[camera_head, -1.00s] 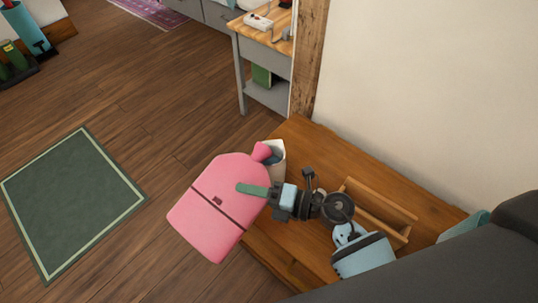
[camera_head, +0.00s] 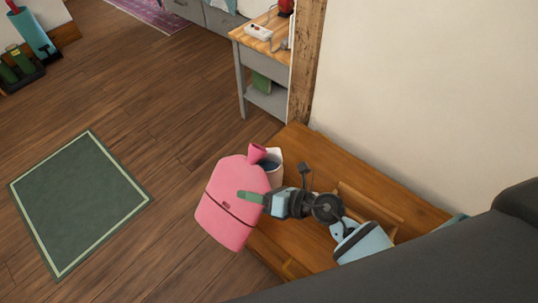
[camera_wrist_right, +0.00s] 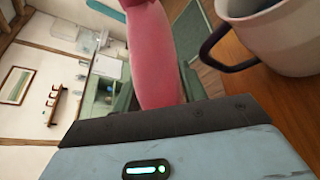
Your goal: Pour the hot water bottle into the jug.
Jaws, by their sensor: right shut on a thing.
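The pink hot water bottle (camera_head: 228,215) has a dark band around it. It hangs in front of the bench's left end with its neck (camera_head: 257,152) pointing up. My right gripper (camera_head: 252,197) is shut on its body, which also shows in the right wrist view (camera_wrist_right: 152,55). The white jug (camera_head: 275,175) stands on the wooden bench just right of the bottle's neck, partly hidden by the bottle and gripper. Something dark blue shows inside its mouth. In the right wrist view the jug (camera_wrist_right: 285,40) shows a dark handle, apart from the bottle. My left gripper is not in view.
The wooden bench (camera_head: 330,160) runs along the wall, with a wooden rack (camera_head: 375,205) behind my right arm. A wooden post (camera_head: 307,65) and a small side table (camera_head: 262,65) stand beyond. A green mat (camera_head: 80,205) lies on the open floor at left.

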